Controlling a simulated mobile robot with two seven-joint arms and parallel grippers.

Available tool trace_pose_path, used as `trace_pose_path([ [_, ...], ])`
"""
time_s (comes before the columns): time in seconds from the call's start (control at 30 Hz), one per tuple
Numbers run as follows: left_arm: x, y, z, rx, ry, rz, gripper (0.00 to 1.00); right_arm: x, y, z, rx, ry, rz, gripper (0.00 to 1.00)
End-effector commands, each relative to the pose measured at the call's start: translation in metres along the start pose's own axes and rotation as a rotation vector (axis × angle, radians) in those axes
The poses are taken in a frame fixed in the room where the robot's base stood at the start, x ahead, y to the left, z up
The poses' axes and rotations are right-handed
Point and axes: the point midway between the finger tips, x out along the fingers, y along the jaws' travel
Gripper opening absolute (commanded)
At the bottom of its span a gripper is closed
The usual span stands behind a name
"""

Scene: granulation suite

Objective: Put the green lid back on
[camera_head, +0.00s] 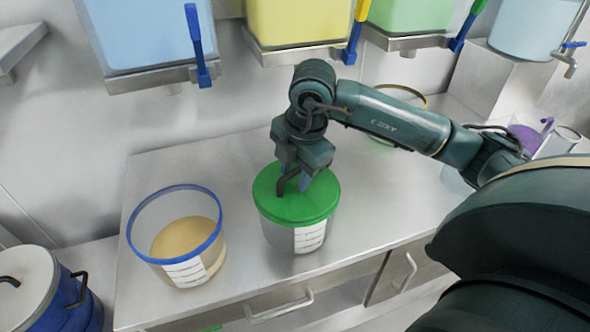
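The green lid (316,205) with a dark arched handle (285,183) lies over the top of a clear tub (277,236) with a white label. From this angle it looks level and in line with the tub; I cannot tell if it is fully seated. My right gripper (296,178) points down at the lid, with its fingers at the handle. The fingers partly hide the handle, and I cannot tell whether they grip it. My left gripper is not in view.
A clear blue-rimmed tub (142,217) of tan powder stands open left of the lidded tub. A blue drum (60,304) stands at the lower left. Coloured hoppers (300,22) with valve handles hang above. The steel bench (235,165) is clear between the tubs.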

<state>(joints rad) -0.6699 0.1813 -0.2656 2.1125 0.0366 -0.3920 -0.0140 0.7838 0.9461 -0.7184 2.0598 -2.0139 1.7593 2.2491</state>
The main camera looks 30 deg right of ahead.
Motion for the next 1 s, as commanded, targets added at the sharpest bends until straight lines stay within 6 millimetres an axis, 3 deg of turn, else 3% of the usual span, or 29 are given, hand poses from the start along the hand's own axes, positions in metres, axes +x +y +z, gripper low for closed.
trace_pose_path([
  [0.07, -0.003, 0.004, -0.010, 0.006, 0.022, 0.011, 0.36, -0.021, 0.002, 0.000, 0.000, -0.001, 0.012, 0.37],
  [0.3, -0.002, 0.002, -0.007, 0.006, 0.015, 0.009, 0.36, -0.080, 0.002, 0.000, 0.000, -0.001, 0.011, 0.37],
  [0.5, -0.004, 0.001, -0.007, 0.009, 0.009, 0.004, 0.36, -0.117, 0.001, 0.001, 0.000, -0.002, 0.009, 0.37],
  [0.7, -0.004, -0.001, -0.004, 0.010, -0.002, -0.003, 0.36, -0.129, 0.001, 0.000, 0.000, -0.001, 0.006, 0.37],
  [1.0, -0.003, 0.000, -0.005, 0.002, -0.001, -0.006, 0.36, -0.130, 0.000, 0.000, 0.000, 0.000, 0.004, 0.37],
])
